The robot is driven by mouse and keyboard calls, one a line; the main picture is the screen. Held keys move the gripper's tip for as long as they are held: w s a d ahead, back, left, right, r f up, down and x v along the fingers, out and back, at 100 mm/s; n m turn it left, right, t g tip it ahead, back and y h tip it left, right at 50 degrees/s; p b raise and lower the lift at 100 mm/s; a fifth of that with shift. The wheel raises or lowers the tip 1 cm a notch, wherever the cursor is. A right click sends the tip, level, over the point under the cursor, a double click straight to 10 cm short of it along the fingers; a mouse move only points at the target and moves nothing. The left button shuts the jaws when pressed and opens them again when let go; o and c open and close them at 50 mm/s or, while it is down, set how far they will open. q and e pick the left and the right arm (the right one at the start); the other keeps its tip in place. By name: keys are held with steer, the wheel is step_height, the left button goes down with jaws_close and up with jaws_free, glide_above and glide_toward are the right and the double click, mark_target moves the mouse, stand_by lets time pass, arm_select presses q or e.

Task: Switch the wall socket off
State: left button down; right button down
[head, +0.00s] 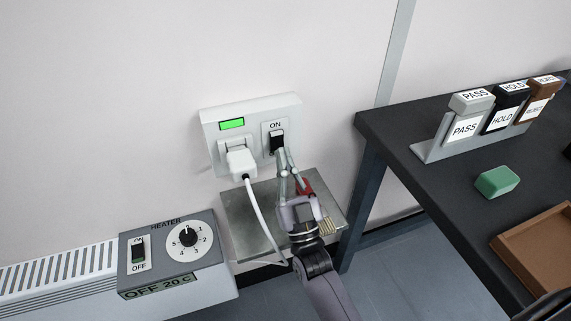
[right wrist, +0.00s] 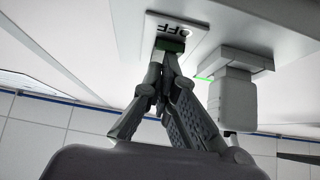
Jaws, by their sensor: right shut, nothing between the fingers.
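The white wall socket (head: 208,138) is mounted on the wall. Its black rocker switch (head: 277,138) sits on the right side under an ON label, and its green indicator (head: 232,124) is lit. A white plug (head: 241,162) with a cable sits in the socket left of the switch. My right gripper (head: 281,152) is shut and empty, with its fingertips at the lower part of the switch. In the right wrist view the fingertips (right wrist: 167,52) overlap the switch beside an OFF label (right wrist: 175,26); contact cannot be told. My left gripper is not in view.
A metal shelf (head: 240,215) lies below the socket, partly under my right arm. The heater (head: 215,262) with its own switch and dial stands at lower left. A dark table (head: 420,180) at right holds a label stand (head: 430,150), a green block (head: 497,181) and a brown tray (head: 520,247).

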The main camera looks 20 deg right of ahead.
steer(key=shift+f, duration=0.15)
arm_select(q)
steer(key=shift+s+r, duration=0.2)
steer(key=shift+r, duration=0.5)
arm_select(e)
steer(key=shift+r, duration=0.25)
step_height(320, 180, up, 10)
steer(key=shift+f, duration=0.15)
